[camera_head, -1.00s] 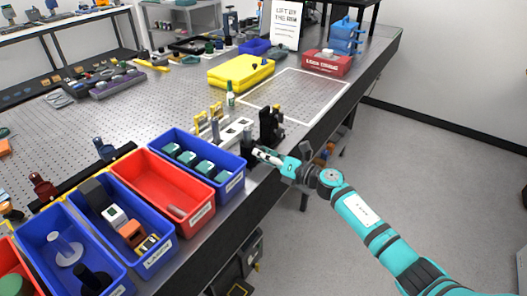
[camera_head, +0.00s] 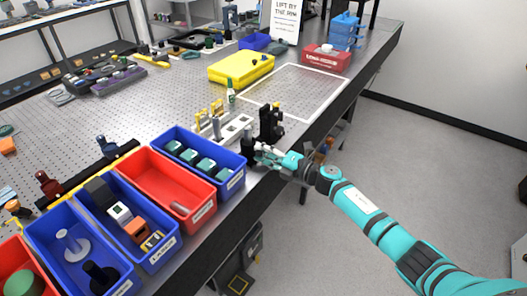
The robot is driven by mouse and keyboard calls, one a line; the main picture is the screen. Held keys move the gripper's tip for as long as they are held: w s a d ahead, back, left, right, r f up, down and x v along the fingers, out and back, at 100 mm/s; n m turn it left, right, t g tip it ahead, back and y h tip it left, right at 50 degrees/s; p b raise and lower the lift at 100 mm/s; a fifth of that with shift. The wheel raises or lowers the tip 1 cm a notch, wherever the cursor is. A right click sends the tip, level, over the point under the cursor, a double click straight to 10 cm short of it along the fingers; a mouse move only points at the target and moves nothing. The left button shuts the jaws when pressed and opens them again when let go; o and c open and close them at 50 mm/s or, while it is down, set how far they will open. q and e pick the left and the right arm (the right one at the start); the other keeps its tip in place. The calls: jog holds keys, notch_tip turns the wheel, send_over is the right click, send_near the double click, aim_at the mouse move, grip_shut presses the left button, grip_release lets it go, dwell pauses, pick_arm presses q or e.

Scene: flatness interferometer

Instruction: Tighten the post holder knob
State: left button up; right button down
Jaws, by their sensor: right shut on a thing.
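A black post holder (camera_head: 248,150) stands near the front edge of the optical table, just right of the blue bin with teal parts. My right gripper (camera_head: 260,156) reaches in from the right and is shut at the holder's right side, where its knob would be. The knob is too small and too covered by the fingers to make out. A black mount (camera_head: 270,122) stands upright just behind the gripper. My left gripper is not in view.
Blue bins (camera_head: 205,160) and a red bin (camera_head: 168,182) line the table's front edge at left. A white-outlined area (camera_head: 300,92) of the table is clear.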

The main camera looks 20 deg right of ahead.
dwell(0.4)
jog(key=c, duration=1)
grip_release()
jog(key=shift+d, duration=0.1)
jog(key=v, duration=1.2)
jog(key=shift+f, duration=0.1)
jog(key=shift+f, duration=0.1)
